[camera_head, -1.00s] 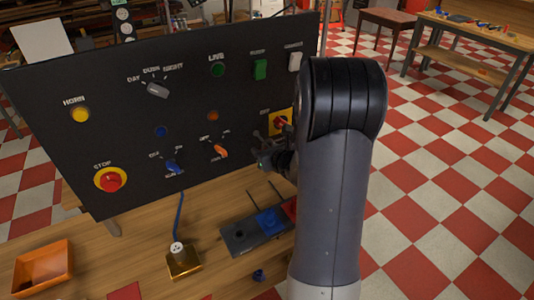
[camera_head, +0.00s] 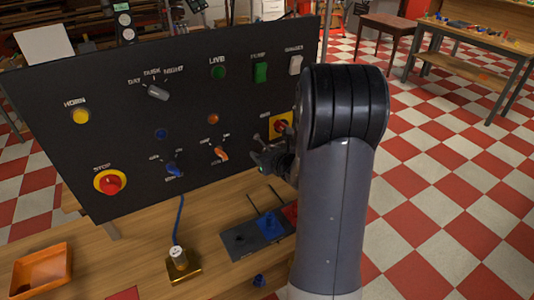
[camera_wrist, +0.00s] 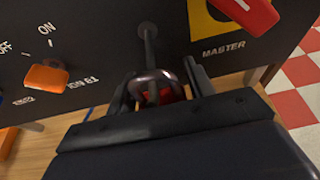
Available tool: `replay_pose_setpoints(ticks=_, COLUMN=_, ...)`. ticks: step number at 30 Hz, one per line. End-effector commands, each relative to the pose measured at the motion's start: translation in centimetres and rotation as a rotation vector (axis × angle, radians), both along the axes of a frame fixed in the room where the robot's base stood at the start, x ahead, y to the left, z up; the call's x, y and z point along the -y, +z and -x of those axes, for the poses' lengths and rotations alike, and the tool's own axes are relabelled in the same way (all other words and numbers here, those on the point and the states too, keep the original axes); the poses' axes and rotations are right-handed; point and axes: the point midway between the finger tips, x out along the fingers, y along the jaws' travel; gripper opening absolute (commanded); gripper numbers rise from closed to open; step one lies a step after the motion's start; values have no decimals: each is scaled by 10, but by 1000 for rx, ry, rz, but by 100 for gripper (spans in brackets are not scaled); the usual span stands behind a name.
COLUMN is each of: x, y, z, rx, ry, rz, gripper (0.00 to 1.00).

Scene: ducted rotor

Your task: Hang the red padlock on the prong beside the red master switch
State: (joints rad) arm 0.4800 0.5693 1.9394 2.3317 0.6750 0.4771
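The red padlock (camera_wrist: 172,95) is between the fingers of my gripper (camera_wrist: 160,92) in the wrist view, with its dark shackle toward the panel. My gripper seems closed on its sides; much of the red body is hidden. The grey prong (camera_wrist: 149,45) sticks out of the black panel toward the camera, and its tip shows within the shackle's outline. I cannot tell for sure whether the shackle is around it. The red master switch (camera_wrist: 246,12) on its yellow plate is to the right of the prong. In the head view my gripper (camera_head: 268,158) is at the panel, left of the switch (camera_head: 281,126).
The black panel (camera_head: 110,140) carries several knobs and buttons; an orange knob (camera_wrist: 46,78) is left of my gripper. On the wooden bench below are a blue block (camera_head: 270,227), a brass-coloured box (camera_head: 184,270) and an orange tray (camera_head: 42,270).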

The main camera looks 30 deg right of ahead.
Motion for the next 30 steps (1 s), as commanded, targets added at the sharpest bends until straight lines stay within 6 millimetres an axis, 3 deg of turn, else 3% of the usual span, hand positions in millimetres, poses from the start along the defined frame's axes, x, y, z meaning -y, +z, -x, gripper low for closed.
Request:
replay_pose_setpoints(ticks=1, x=-3, y=-9, z=-3, rx=-14, ry=8, rz=1, gripper=55)
replay_pose_setpoints(ticks=6, x=-3, y=-9, z=-3, rx=-14, ry=8, rz=1, gripper=67)
replay_pose_setpoints(ticks=17, x=-2, y=-6, z=4, rx=-13, ry=7, rz=2, gripper=67)
replay_pose_setpoints(ticks=30, x=2, y=26, z=73, rx=6, ry=-2, rz=3, gripper=67)
